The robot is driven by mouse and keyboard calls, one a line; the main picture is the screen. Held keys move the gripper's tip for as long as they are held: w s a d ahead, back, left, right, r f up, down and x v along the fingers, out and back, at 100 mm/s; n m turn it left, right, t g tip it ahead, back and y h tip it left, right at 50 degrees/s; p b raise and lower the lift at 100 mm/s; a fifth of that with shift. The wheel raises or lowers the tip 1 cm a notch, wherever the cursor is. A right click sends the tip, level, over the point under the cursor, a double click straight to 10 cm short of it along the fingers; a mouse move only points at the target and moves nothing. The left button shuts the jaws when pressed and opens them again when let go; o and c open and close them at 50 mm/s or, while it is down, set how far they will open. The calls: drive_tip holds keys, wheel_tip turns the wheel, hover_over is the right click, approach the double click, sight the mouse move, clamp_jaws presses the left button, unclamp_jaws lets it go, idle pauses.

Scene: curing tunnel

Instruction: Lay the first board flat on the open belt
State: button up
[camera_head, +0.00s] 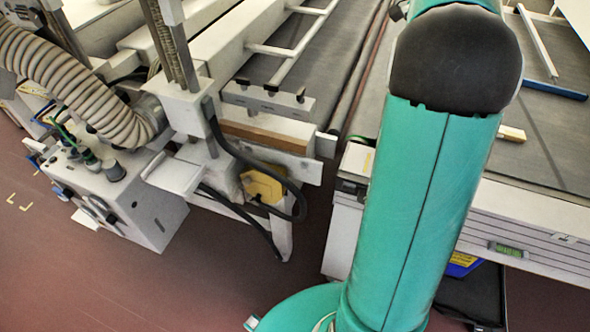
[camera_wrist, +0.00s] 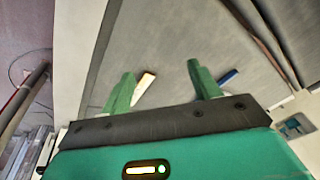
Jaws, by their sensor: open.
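The grey belt (camera_head: 555,145) lies flat at the right of the head view, and its surface fills much of the wrist view (camera_wrist: 180,40). A short pale wood-coloured piece (camera_head: 512,133) lies on it, partly hidden behind my arm. A similar pale piece (camera_wrist: 146,86) shows beside the left finger in the wrist view. I cannot tell which piece is the first board. My gripper (camera_wrist: 160,69) is open over the belt, its two green fingers well apart with nothing gripped between them. It is hidden in the head view.
A blue strip (camera_head: 555,90) and a white strip (camera_head: 537,40) lie farther back on the belt. A machine with a ribbed hose (camera_head: 75,75) stands at the left. A dark belt (camera_head: 330,60) runs behind its frame. Red floor (camera_head: 240,285) is clear in front.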

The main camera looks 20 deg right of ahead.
drive_tip(key=s+a+r+n+t+y, duration=0.15)
drive_tip(key=a+n, duration=0.25)
drive_tip(key=a, duration=0.8)
drive_tip(key=s+a+n+t, duration=0.1)
drive_tip(key=s+a+n, duration=0.25)
drive_tip(key=a, duration=0.75)
drive_tip(key=s+a+f+n+t, duration=0.1)
drive_tip(key=s+a+f+n, duration=0.2)
drive_tip(key=a, duration=0.6)
drive_tip(key=s+a+f+n, duration=0.4)
drive_tip(key=s+a+n, duration=0.3)
drive_tip(key=s+a, duration=0.1)
drive_tip(key=shift+s+a+f+t+y, duration=0.3)
drive_tip(key=shift+s+a+t+y, duration=0.05)
drive_tip(key=shift+s+y, duration=0.15)
drive_tip(key=shift+n, duration=0.25)
drive_tip(key=c, duration=0.6)
drive_tip(key=shift+o, duration=0.2)
